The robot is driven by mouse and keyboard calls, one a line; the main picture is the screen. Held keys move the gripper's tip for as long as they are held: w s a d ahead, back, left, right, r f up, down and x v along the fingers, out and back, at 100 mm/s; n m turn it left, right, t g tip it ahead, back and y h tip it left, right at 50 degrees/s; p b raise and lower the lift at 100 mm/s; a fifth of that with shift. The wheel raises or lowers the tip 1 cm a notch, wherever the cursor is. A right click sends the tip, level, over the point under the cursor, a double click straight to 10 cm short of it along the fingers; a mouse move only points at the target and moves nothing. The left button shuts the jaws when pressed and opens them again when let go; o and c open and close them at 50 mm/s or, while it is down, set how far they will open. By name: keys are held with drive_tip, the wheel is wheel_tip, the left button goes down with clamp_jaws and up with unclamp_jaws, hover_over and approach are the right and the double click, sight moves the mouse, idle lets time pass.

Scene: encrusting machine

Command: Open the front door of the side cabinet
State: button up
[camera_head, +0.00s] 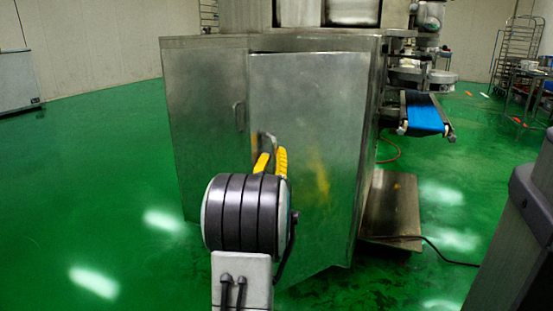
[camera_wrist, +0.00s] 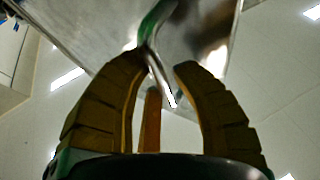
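The side cabinet (camera_head: 205,75) is a grey metal box in the middle of the head view. Its front door (camera_head: 315,110) is a large metal panel facing me; I cannot tell whether it is slightly ajar. The door handle (camera_head: 267,139) is near the door's left edge, partly hidden by my gripper. My gripper (camera_head: 270,158) has yellow fingers just in front of the handle.
Another handle (camera_head: 238,116) is on the cabinet's left face. A blue conveyor belt (camera_head: 424,113) juts out at the right, above a metal plate (camera_head: 392,210) near the floor. A cable (camera_head: 450,259) runs across the floor at right. The green floor at left is clear.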

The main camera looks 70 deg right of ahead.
drive_tip(key=o, duration=0.4)
drive_tip(key=shift+r, duration=0.2)
drive_tip(key=shift+v, duration=3.8)
